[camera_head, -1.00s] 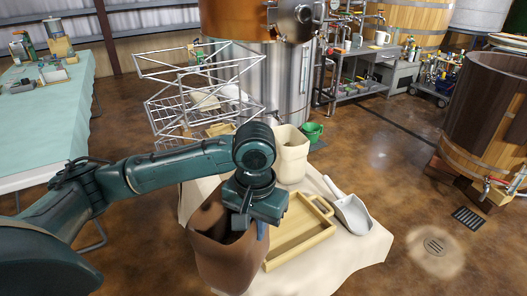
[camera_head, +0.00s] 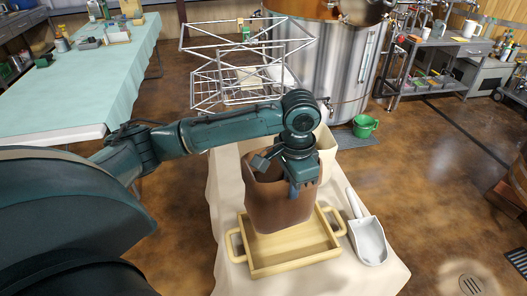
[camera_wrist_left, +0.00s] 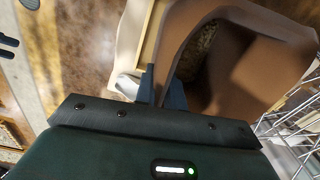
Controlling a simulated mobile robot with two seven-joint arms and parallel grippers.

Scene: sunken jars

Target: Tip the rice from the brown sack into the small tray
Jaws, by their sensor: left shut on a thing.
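The brown sack (camera_head: 275,205) is open-topped and looks close to upright, with a slight tilt. My left gripper (camera_head: 298,185) is shut on its rim. The wrist view shows the sack (camera_wrist_left: 255,75) from above, with speckled rice (camera_wrist_left: 198,52) inside it. The small tray (camera_head: 297,264) is pale yellow wood with a handle on each side. The sack overlaps the tray's back part in the head view and hides it. I cannot tell whether the sack's base touches the tray. The tray's visible floor looks bare. My right gripper is not in view.
A white scoop (camera_head: 368,240) lies right of the tray on the cloth-covered table (camera_head: 222,185). A cream container (camera_head: 326,152) stands behind the sack, partly hidden by my arm.

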